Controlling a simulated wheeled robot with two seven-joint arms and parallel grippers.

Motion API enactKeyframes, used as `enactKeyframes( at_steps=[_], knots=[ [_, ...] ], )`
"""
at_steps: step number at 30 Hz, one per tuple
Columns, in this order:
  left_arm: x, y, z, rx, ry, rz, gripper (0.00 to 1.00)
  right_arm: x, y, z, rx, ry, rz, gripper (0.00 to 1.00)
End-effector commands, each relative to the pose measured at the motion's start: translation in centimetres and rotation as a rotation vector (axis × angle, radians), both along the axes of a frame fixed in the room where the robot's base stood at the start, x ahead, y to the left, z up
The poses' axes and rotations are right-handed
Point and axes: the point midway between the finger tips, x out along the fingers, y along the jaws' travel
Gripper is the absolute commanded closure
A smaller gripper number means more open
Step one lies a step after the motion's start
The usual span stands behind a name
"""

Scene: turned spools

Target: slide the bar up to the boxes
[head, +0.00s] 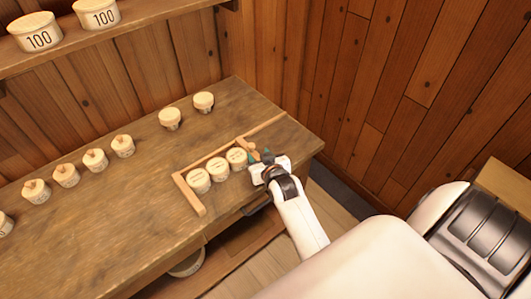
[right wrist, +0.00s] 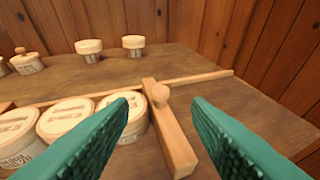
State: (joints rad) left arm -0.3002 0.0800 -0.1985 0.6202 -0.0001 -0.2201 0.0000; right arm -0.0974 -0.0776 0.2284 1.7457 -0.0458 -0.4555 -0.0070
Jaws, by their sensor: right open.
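A wooden bar (right wrist: 172,138) with a round knob (right wrist: 158,95) lies across the table, its far end at a long thin rail (right wrist: 200,78). Three round, pale lidded boxes stand in a row left of it, along the rail: left (head: 198,181), middle (head: 217,168), right (head: 237,158). The right box (right wrist: 122,118) is close to the bar; the left finger partly hides it, and I cannot tell whether they touch. My right gripper (head: 259,156) is open, its green fingertips on either side of the knob and short of it. My left gripper is not in view.
A fixed end piece (head: 190,196) closes the row at the left. Several small round containers stand farther back and left, including two near the wall (head: 203,101). The tabletop (head: 140,185) is clear in front. A shelf (head: 130,18) holds tubs marked 100.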

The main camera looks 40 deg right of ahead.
Motion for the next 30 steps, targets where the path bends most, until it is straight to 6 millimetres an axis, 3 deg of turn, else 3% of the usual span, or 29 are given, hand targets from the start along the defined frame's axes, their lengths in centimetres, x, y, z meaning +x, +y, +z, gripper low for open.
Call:
enactKeyframes(
  at_steps=[3,10,30],
  knots=[
    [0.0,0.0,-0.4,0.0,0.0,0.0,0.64,-2.1,0.5,0.7,0.0,0.001,0.0,0.56],
    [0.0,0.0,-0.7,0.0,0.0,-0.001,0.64,-4.5,1.1,1.8,0.001,0.001,0.0,0.56],
    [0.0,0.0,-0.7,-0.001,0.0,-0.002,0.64,-4.9,1.2,2.1,0.0,0.002,0.001,0.56]
  ],
)
